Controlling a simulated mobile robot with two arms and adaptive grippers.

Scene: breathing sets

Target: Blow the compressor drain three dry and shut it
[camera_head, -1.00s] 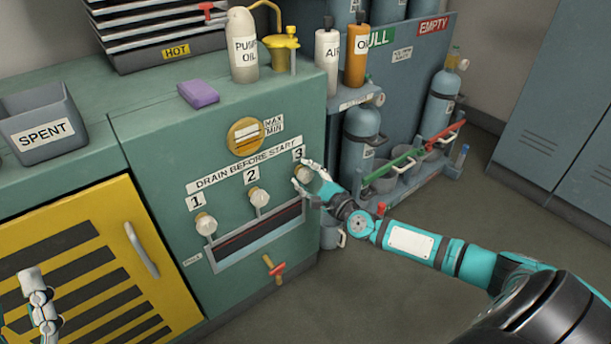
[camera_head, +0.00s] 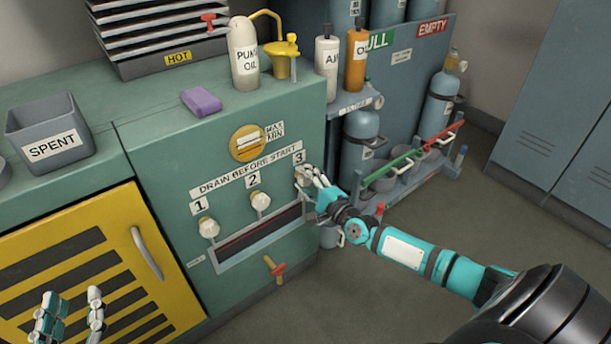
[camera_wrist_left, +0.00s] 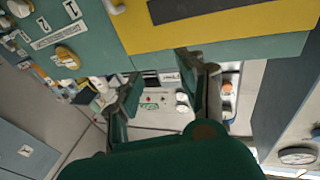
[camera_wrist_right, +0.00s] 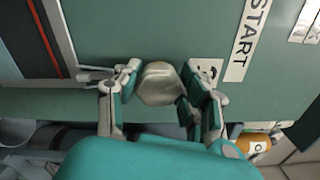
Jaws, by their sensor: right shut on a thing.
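The compressor front (camera_head: 170,155) carries the sign "DRAIN BEFORE START" above three drain knobs labelled 1, 2 and 3. My right gripper (camera_head: 306,177) is at drain three, under the label 3 (camera_head: 298,158). In the right wrist view the pale knob of drain three (camera_wrist_right: 159,84) sits between the fingers of my right gripper (camera_wrist_right: 155,88), which is shut on it. The knobs of drain one (camera_head: 208,227) and drain two (camera_head: 260,200) are free. My left gripper (camera_head: 70,312) is open and empty in front of the yellow striped door; it also shows open in the left wrist view (camera_wrist_left: 158,75).
A dark slotted trough (camera_head: 258,236) runs below the drains, with a red-handled valve (camera_head: 275,269) under it. A SPENT bin (camera_head: 48,140), purple sponge (camera_head: 201,101) and pump oil bottle (camera_head: 243,55) stand on top. Gas cylinders (camera_head: 360,150) stand to the right. The floor at right is clear.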

